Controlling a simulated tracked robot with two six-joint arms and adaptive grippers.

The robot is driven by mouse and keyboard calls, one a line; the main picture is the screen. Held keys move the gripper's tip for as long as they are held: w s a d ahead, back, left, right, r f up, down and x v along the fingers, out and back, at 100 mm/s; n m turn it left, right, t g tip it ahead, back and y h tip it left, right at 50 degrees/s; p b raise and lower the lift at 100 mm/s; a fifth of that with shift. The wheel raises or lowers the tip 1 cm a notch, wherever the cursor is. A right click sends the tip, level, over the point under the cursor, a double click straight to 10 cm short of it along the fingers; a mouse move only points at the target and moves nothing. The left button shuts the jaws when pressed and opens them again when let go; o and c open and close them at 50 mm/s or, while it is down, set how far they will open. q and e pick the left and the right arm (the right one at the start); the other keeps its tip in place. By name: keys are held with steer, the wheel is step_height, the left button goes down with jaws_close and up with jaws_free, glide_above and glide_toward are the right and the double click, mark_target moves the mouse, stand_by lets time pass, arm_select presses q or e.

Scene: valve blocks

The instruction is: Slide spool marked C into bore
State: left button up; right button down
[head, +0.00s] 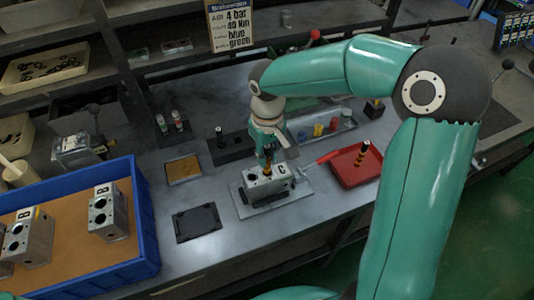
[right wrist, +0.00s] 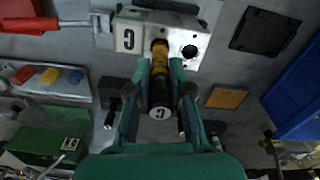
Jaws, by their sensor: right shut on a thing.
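The block marked C (head: 268,185) is a metal valve block in a fixture on the bench. It also shows in the right wrist view (right wrist: 184,30), with one open dark bore (right wrist: 189,51) on the right of its face. My right gripper (right wrist: 161,82) is shut on the spool marked C (right wrist: 159,64), a dark spool with gold bands and a white C label on its end. The spool's far end meets the block's face at the other bore position. How deep it sits is hidden. In the head view, my right gripper (head: 268,148) is directly above the block. My left gripper is not in view.
A blue crate (head: 148,225) with blocks marked B (head: 108,210) stands at the left. A red tray (head: 345,172) with a banded spool (head: 362,150) lies right of the block. A dark plate (head: 197,222) and a tan mat (head: 184,169) lie left of it.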

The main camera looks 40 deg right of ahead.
mark_target(267, 167)
steer(key=shift+f+b, duration=2)
steer(key=shift+f, duration=0.45)
steer(key=c, duration=1)
jaws_free()
step_height(267, 167, up, 12)
steer(key=shift+r, duration=0.1)
